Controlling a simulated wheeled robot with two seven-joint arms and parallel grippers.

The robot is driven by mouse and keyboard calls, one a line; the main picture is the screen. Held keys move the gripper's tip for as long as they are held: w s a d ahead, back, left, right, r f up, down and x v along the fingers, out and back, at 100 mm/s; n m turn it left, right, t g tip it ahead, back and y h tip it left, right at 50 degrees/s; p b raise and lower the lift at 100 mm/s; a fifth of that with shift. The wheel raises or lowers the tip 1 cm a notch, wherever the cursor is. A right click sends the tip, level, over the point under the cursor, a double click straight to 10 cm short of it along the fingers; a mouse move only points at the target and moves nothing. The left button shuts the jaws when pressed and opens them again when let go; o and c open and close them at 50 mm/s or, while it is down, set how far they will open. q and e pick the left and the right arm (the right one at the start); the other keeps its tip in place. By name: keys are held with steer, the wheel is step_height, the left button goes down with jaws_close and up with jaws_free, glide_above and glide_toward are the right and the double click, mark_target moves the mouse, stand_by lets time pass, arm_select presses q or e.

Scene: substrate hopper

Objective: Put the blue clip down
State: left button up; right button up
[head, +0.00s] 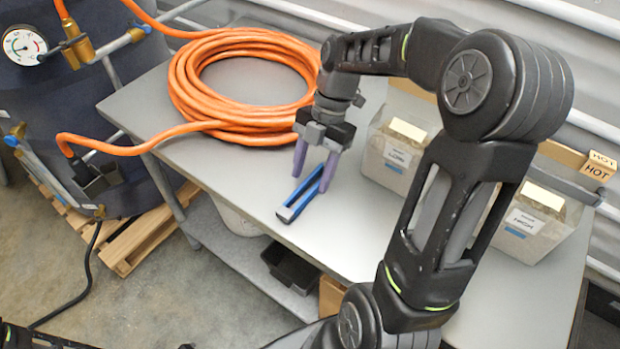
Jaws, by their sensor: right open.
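The blue clip (297,200) lies on the grey table near its front-left edge, with its closer end pointing down-left. My right gripper (311,182) points down over the clip's far end, its two purple fingers spread apart. One finger is left of the clip and the other is at its right side. I cannot tell whether the right finger touches it. The gripper is open. My left gripper is not in view.
A coiled orange hose (190,85) lies on the grey table (345,235) behind and left of the clip. Clear bins (393,155) with labels stand at the back right, partly behind my right arm. The tabletop right of the clip is bare. A dark tank with a gauge (24,45) stands at left.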

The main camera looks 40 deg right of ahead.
steer(key=p+v, duration=0.5)
steer(key=v, duration=0.5)
stand_by(0.4)
